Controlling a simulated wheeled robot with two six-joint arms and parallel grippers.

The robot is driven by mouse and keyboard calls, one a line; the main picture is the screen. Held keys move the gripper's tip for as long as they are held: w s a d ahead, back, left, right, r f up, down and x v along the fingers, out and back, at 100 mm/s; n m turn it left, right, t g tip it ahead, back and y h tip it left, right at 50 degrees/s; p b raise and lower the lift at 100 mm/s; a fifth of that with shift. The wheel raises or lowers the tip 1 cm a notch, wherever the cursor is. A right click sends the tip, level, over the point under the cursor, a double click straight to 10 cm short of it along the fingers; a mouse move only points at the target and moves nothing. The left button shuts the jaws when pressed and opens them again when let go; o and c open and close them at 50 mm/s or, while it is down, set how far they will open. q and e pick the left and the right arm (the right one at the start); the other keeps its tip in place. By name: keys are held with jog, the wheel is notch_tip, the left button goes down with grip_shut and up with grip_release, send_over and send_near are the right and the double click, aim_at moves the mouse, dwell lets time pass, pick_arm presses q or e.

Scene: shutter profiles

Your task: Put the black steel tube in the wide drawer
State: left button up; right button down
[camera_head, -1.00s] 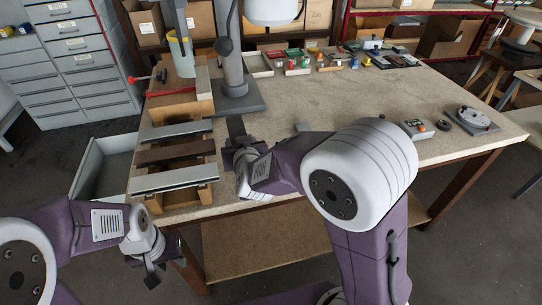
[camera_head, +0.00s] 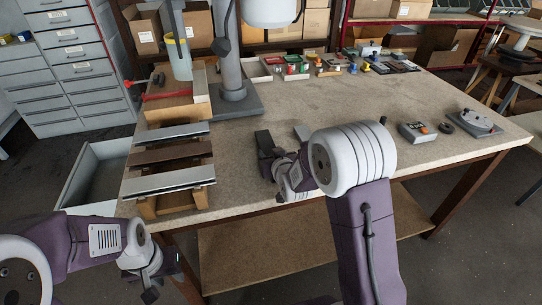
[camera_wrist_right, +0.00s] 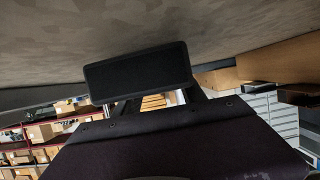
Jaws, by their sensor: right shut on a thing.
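The black steel tube (camera_head: 263,139) is in my right gripper (camera_head: 272,162), over the worktable to the right of the rack of profiles. In the right wrist view a black rectangular face of the tube (camera_wrist_right: 137,72) fills the middle, and the fingers are mostly hidden behind it. I cannot tell whether the tube touches the tabletop. The open grey drawer (camera_head: 72,190) is at the left, beside the table, and looks empty where I can see in. My left gripper (camera_head: 158,280) hangs low in front of the table at the left, apart from the drawer; its opening is unclear.
A wooden rack (camera_head: 160,207) carries a grey profile (camera_head: 178,133), a brown one (camera_head: 170,152) and a silver one (camera_head: 170,179), between tube and drawer. A grey column (camera_head: 230,65) stands behind. Small parts trays line the back. The table's middle is clear.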

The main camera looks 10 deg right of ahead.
jog(key=shift+f, duration=0.3)
jog(key=c, duration=0.7)
grip_release()
jog(key=shift+o, duration=0.2)
